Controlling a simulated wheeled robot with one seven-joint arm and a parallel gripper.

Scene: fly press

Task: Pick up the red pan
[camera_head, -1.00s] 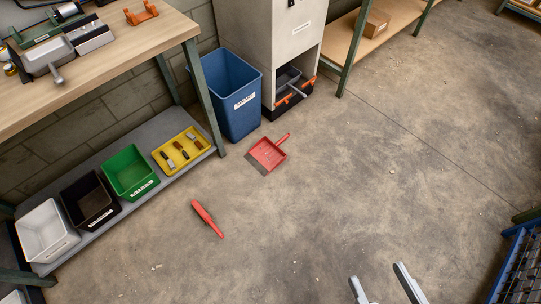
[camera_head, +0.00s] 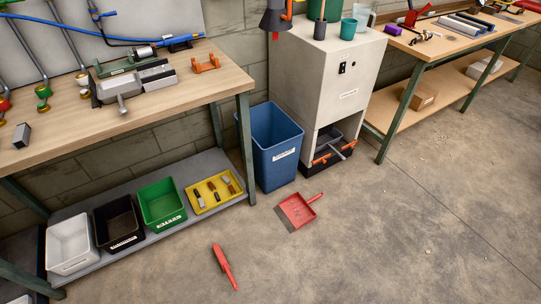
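The red pan (camera_head: 297,210) is a dustpan lying flat on the concrete floor, in front of the blue bin and the grey cabinet. Its handle points up and to the right, and its dark front edge faces down and to the left. Small bits seem to lie in it. A red brush (camera_head: 223,266) lies on the floor nearer to me, to the left of the pan and apart from it. My gripper is not in view now.
A blue bin (camera_head: 278,160) and a grey cabinet (camera_head: 335,85) stand just behind the pan. A workbench (camera_head: 150,112) with a low shelf of several bins is at the left. Another bench (camera_head: 440,50) stands at the back right. The floor (camera_head: 400,235) right of the pan is clear.

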